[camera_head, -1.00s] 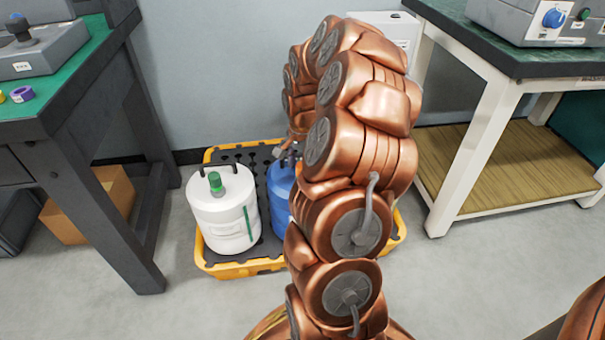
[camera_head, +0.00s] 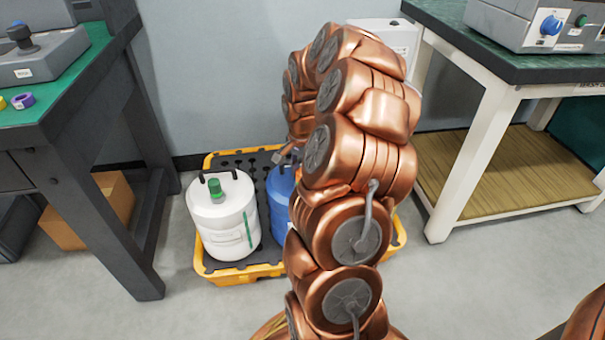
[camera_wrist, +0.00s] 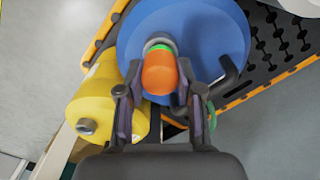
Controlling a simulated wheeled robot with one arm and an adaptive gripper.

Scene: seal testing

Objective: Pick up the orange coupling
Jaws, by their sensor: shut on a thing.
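The orange coupling (camera_wrist: 160,74) sits between my two fingertips in the wrist view. My gripper (camera_wrist: 158,92) is shut on it. Just past the coupling are a green ring and a grey neck, over the top of the blue container (camera_wrist: 205,35). I cannot tell whether the coupling still touches them.
A white container (camera_head: 224,220) with a green coupling (camera_head: 216,188) stands beside the blue one on a yellow-rimmed tray (camera_head: 238,274). Benches flank the tray.

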